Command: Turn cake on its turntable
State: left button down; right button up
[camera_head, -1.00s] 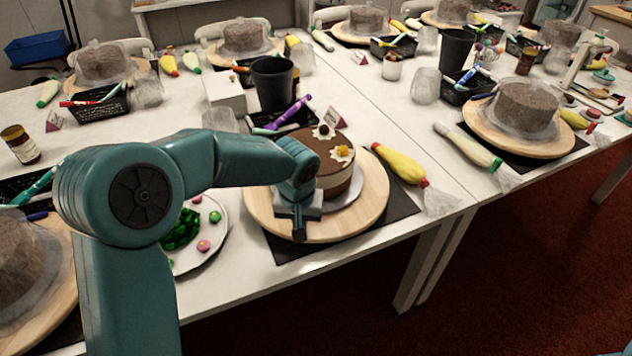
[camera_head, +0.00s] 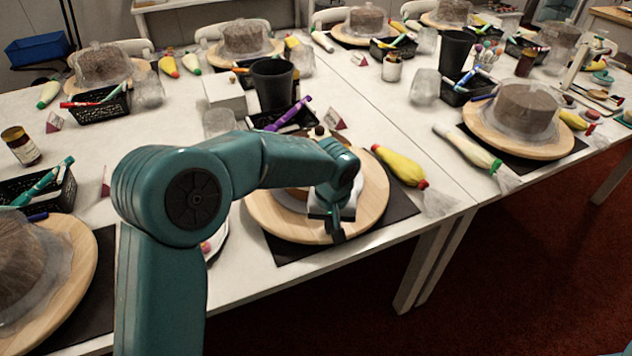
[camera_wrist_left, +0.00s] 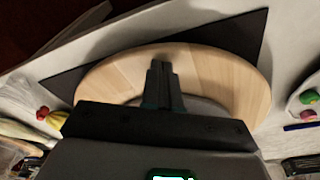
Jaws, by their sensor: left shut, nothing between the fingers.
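The round wooden turntable (camera_head: 376,198) lies on a dark mat near the front table edge. It also fills the middle of the left wrist view (camera_wrist_left: 232,78). The cake (camera_head: 319,131) on it is almost wholly hidden behind my left arm; only a bit of its top decoration shows. My left gripper (camera_head: 337,236) is shut and empty, pointing down over the front part of the turntable. In the left wrist view its fingertips (camera_wrist_left: 161,66) are together over the wood; I cannot tell whether they touch it. My right gripper is not in view.
A yellow piping bag (camera_head: 400,165) lies right of the turntable. A black cup (camera_head: 272,85) and a tray with a purple pen (camera_head: 288,115) stand behind it. A wrapped cake (camera_head: 25,265) on another board is at the lower left. The table edge is close in front.

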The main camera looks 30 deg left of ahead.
aim_at(350, 226)
pick_arm(q)
jog(key=shift+w+d+p, duration=0.6)
jog(key=shift+w+d, duration=1)
jog(key=shift+d, duration=0.1)
notch_tip(350, 226, up, 3)
jog(key=shift+r+p, duration=0.1)
jog(key=shift+p, duration=1)
jog(key=shift+f, duration=0.25)
jog(key=s+a+b, duration=0.4)
jog(key=s+a, duration=0.2)
jog(key=shift+s, duration=0.15)
jog(key=a, duration=0.9)
jog(key=shift+s+r+p, duration=0.1)
jog(key=shift+s+p, duration=0.15)
jog(key=shift+p, duration=0.1)
